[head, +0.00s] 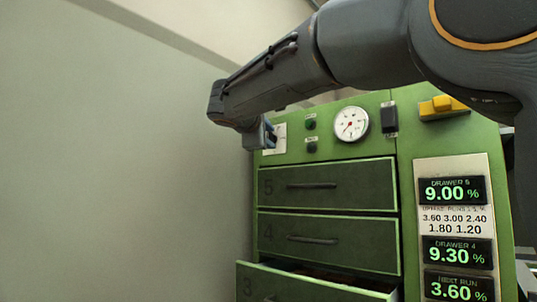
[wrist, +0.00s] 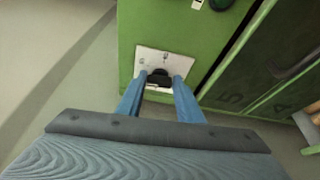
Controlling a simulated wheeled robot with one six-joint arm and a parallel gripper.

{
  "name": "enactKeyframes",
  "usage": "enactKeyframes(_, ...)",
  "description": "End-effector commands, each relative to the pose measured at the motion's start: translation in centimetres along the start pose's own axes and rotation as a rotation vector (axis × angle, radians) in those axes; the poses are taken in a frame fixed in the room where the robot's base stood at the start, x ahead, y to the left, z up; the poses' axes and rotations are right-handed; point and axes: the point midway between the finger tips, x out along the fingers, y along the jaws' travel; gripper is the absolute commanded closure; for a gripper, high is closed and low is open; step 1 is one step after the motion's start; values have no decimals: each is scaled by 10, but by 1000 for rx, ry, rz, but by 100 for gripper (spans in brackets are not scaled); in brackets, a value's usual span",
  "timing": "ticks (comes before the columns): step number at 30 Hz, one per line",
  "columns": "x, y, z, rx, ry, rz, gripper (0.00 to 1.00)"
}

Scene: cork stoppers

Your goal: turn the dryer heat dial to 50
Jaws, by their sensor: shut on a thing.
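The dryer heat dial is a black knob (wrist: 160,76) on a white square plate (wrist: 148,57) on the green dryer front, seen in the wrist view. My gripper (wrist: 161,80) has its two blue fingers on either side of the knob and is shut on it. In the head view my gripper (head: 269,133) is at the upper left of the green cabinet, in front of the white plate (head: 280,139). The knob is hidden there. The dial's markings and pointer are too small to read.
Drawer 5 (head: 330,200) and drawer 4 (head: 335,255) look shut; drawer 3 (head: 300,287) stands partly open below. A round gauge (head: 351,124), a black switch (head: 389,118) and a yellow part (head: 442,108) sit to the right. The drawer 5 display (head: 452,190) reads 9.00 %.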

Motion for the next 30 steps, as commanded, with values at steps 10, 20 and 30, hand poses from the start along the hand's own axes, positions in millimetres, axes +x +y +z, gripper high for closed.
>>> enactKeyframes(10, 2, -9, -2, 195, 2, 82, 90)
enactKeyframes(20, 2, -12, -2, 375, 1, 156, 90)
enactKeyframes(30, 2, -12, -4, 511, 1, 211, 90)
